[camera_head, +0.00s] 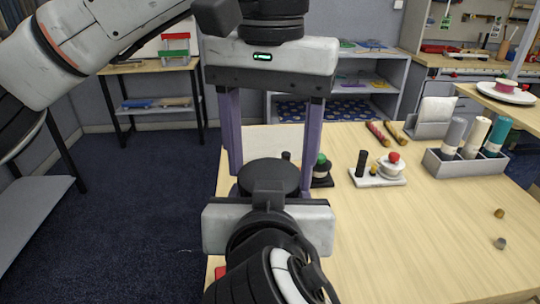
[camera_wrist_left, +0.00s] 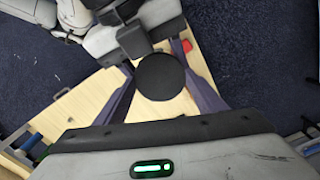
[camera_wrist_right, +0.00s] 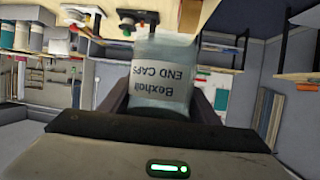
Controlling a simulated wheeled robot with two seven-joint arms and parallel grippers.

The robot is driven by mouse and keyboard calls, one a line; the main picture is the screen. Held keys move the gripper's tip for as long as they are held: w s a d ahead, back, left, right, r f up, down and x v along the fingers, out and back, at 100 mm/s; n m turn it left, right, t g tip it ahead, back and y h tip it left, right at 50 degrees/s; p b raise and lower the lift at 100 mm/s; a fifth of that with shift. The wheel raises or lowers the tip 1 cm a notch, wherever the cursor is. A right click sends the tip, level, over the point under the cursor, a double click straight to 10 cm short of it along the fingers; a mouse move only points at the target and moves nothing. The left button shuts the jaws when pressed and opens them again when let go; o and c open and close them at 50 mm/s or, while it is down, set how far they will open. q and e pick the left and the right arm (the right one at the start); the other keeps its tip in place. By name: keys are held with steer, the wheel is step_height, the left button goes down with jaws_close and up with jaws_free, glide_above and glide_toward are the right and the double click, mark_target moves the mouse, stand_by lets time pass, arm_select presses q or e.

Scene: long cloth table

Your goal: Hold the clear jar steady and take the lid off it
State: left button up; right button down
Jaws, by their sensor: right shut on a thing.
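The clear jar (camera_wrist_right: 160,75) shows in the right wrist view, upside down, with a white label reading "END CAPS". My right gripper (camera_wrist_right: 160,108) is shut on its sides; in the head view my right wrist hides the jar. The round black lid (camera_head: 268,176) shows in the head view just beyond the right gripper, and from above in the left wrist view (camera_wrist_left: 160,77). My left gripper (camera_head: 270,190) points straight down, open, with one purple finger on each side of the lid. Slim gaps show between fingers and lid. The join of lid and jar is hidden.
Button units (camera_head: 320,172) and (camera_head: 378,172) stand behind and right of the lid. A grey rack (camera_head: 450,168) of bottles is farther right, with rods (camera_head: 378,133) behind. Two small caps (camera_head: 499,213) lie at the right. The table's front right is mostly clear.

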arm_select(q)
steer(key=n, duration=0.6)
steer(key=shift+n, duration=0.3)
steer(key=o, duration=1.2)
steer(key=shift+c, duration=0.2)
